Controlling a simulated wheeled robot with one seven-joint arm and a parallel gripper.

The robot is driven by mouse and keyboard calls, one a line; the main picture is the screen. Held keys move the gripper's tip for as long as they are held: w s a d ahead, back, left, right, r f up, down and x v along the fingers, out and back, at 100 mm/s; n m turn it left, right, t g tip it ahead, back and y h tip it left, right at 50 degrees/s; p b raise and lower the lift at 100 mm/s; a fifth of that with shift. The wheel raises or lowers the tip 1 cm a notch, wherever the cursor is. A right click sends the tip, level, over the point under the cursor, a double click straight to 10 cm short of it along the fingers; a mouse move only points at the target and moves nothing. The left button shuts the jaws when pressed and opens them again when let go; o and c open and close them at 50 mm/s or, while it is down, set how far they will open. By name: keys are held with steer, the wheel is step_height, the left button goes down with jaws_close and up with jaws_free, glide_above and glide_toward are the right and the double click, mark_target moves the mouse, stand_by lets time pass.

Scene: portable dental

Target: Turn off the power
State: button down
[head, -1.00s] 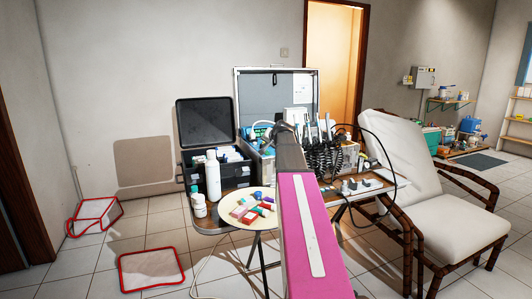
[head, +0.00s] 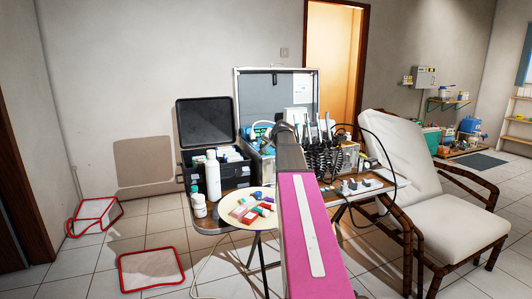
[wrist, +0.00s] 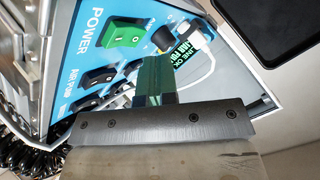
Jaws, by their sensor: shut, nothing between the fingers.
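In the wrist view, a blue control panel carries a green rocker switch (wrist: 122,33) beside the word POWER. The switch has I and O marks; which side is pressed in I cannot tell. My gripper (wrist: 152,72) is shut and empty, its fingertips over the panel, below and right of the green switch and apart from it in the picture. Its depth to the panel is unclear. In the head view, the open metal case (head: 275,92) holding the unit stands on the table, and my pink arm hides my gripper and most of the panel.
Black switches (wrist: 96,75) and a dark round knob (wrist: 163,38) sit near the green switch. A white cable (wrist: 207,62) crosses the panel. A black case (head: 205,122), a white bottle (head: 213,174) and a white chair (head: 450,210) flank the unit; black coiled hoses (head: 325,158) hang close by.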

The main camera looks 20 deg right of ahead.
steer(key=shift+f, duration=0.15)
steer(key=shift+f, duration=0.25)
steer(key=shift+w+f, duration=0.1)
steer(key=shift+f, duration=0.2)
stand_by(0.6)
steer(key=shift+r, duration=0.15)
steer(key=shift+r, duration=0.6)
steer(key=shift+s+r, duration=0.2)
steer(key=shift+r, duration=0.6)
steer(key=shift+s+r, duration=0.15)
steer(key=shift+r, duration=0.7)
steer(key=shift+s+r, duration=0.2)
steer(key=shift+r, duration=0.6)
